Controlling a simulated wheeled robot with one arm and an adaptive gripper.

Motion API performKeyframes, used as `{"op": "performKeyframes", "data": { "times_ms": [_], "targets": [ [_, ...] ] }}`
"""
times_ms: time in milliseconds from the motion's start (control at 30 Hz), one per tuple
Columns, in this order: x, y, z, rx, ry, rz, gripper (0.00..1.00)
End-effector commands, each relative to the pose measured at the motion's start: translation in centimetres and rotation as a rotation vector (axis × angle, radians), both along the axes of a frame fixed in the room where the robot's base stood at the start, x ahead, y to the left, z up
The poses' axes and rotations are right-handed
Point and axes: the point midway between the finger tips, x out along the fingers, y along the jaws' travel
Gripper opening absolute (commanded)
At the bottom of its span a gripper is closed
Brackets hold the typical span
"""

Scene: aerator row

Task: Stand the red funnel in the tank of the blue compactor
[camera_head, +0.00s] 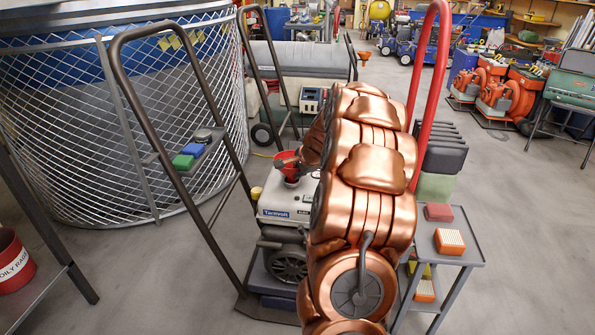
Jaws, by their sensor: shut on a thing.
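My copper-coloured arm fills the middle of the view and hides much of what is behind it. My gripper (302,167) is at its far end, mostly hidden by the arm, and is shut on the red funnel (287,163). The funnel is small in view, its shape partly hidden, above the grey top of a machine (282,206) with a blue label and a dark push handle. I cannot tell whether it touches that top. This machine has a dark bluish base (275,301) and a round engine cover; it may be the compactor.
The dark handle (187,130) rises left of the machine, a red handle (428,75) to the right. A small grey table (463,250) with red and orange blocks stands at right. A mesh cage (90,130) and a red bin (14,262) are at left.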

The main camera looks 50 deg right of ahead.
Motion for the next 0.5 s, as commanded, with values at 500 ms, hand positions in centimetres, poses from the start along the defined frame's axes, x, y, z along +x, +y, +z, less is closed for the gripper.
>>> {"op": "performKeyframes", "data": {
  "times_ms": [500],
  "targets": [
    [0.0,0.0,-1.3,-0.001,0.000,-0.001,0.00]
  ]
}}
